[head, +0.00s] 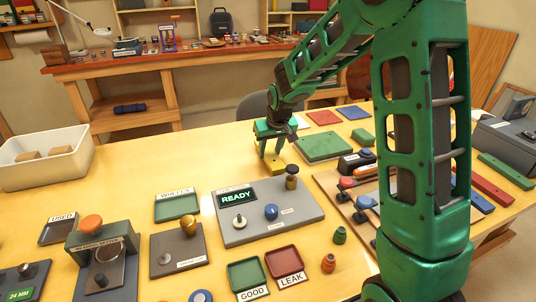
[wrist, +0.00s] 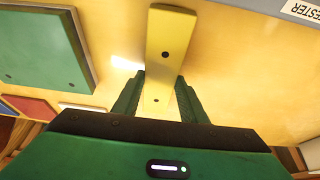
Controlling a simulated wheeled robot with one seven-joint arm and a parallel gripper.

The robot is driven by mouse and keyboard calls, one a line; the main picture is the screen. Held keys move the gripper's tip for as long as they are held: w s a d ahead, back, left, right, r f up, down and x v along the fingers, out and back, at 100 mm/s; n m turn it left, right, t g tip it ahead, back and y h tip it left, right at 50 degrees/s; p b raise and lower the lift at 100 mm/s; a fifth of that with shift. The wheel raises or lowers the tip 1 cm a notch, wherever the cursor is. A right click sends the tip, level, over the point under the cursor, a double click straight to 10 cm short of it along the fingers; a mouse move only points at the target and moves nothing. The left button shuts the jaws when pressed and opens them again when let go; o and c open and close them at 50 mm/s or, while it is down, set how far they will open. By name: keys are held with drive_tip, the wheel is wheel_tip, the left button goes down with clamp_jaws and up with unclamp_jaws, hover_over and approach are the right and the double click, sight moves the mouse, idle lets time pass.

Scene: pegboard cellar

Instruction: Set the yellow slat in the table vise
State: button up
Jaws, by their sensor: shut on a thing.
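The yellow slat (wrist: 172,45) is a flat bar with two small dark holes. My gripper (wrist: 158,98) is shut on it, one green finger along each side, and the slat's far end sticks out beyond the fingertips. In the head view my gripper (head: 271,153) points down over the middle of the table, with the slat (head: 277,166) at its fingertips, low over or touching the wood; I cannot tell which.
A tester board (head: 262,220) reading READY stands just in front of the gripper. A green plate (head: 322,147) lies behind right. A white bin (head: 45,157) is at far left. Red (head: 492,187) and green slats (head: 506,170) lie at right. Bare table stretches left of the gripper.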

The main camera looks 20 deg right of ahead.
drive_tip(key=shift+f, duration=0.6)
drive_tip(key=shift+f, duration=0.1)
drive_tip(key=o, duration=1.2)
drive_tip(key=v, duration=1.2)
